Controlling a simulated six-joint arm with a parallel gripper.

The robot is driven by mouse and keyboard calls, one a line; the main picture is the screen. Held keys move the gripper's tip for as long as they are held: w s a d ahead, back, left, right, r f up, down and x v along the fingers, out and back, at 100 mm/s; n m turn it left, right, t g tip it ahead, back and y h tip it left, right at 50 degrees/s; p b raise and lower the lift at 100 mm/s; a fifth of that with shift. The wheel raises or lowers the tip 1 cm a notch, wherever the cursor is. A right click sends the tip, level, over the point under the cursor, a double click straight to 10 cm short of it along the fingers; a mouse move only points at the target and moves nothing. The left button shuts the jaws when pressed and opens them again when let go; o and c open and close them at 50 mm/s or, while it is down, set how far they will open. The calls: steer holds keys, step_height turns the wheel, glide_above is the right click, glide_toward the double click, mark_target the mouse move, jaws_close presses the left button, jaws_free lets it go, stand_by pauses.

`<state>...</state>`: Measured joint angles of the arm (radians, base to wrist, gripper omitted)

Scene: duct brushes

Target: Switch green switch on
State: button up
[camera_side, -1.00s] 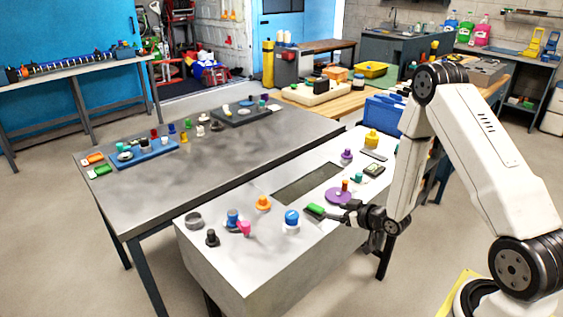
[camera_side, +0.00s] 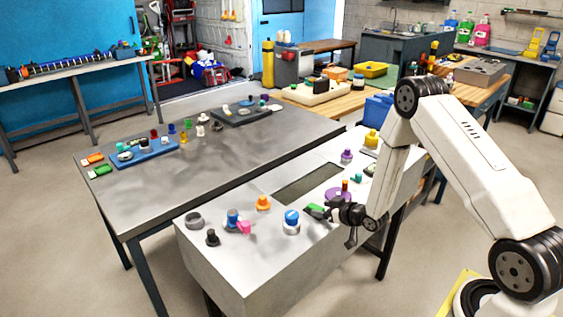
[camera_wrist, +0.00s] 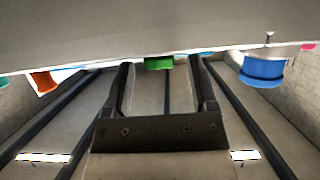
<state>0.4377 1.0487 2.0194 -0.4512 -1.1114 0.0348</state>
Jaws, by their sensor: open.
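The green switch (camera_side: 315,210) sits on the top of the white panel box (camera_side: 240,262), right of a blue knob (camera_side: 292,217). My gripper (camera_side: 327,212) is low over the panel at the right end of the switch and partly hides it in the side view. In the wrist view the green switch (camera_wrist: 159,62) shows between the two fingertips of my gripper (camera_wrist: 161,76). The fingers are apart, with the switch a little beyond or level with their tips. I cannot tell whether they touch it.
The blue knob (camera_wrist: 263,70) stands beside one finger in the wrist view. An orange knob (camera_side: 263,203), a purple disc (camera_side: 338,194) and a pink knob (camera_side: 244,227) are also on the panel. A dark rectangular opening (camera_side: 308,184) lies behind the switch.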

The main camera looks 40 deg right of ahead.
steer(key=shift+x, duration=0.8)
steer(key=shift+c, duration=0.2)
jaws_close()
steer(key=shift+f, duration=0.1)
steer(key=shift+s+f+t, duration=0.1)
steer(key=shift+t, duration=0.8)
steer(key=shift+s+f+t, duration=0.1)
steer(key=shift+t, duration=0.8)
